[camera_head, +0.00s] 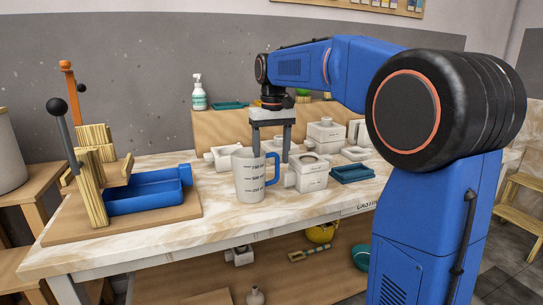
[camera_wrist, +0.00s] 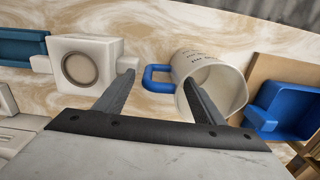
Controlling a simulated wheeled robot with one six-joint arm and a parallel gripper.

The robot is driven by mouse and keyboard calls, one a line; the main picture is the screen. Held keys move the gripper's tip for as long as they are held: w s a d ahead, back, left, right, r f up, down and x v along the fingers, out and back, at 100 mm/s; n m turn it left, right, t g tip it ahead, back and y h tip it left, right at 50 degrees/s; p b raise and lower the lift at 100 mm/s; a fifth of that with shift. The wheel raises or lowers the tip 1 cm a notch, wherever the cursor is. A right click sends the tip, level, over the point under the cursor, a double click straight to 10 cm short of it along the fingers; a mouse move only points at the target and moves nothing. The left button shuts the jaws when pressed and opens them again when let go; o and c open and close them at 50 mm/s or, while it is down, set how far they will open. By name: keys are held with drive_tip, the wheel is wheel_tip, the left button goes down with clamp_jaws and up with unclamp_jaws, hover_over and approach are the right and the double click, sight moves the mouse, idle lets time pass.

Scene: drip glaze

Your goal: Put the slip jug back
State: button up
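The slip jug (camera_head: 248,181) is a white measuring jug with dark level marks and a blue handle. It stands upright on the marbled table top (camera_head: 222,217). In the wrist view the jug (camera_wrist: 228,88) is right of centre, with its handle (camera_wrist: 158,79) pointing left. My gripper (camera_head: 272,157) is above the jug's handle side, fingers pointing down and apart. In the wrist view my gripper (camera_wrist: 160,84) has the handle between its fingertips. The right finger overlaps the jug's mouth; I cannot tell whether it touches.
A white mould (camera_head: 307,175) stands close right of the jug, with a teal tray (camera_head: 352,173) beyond it. More white moulds are behind. A blue tray (camera_head: 140,198) on a wooden board (camera_head: 180,211) with lever posts is at left. Bare table lies in front.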

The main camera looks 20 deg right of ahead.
wheel_tip(320, 180, up, 12)
drive_tip(key=shift+d+r, duration=0.15)
idle(0.5)
drive_tip(key=shift+s, duration=0.15)
drive_tip(key=s+f+t, duration=0.4)
drive_tip(key=s+f, duration=2.5)
drive_tip(key=s, duration=0.4)
drive_tip(key=shift+f+t, duration=0.3)
drive_tip(key=shift+t, duration=0.1)
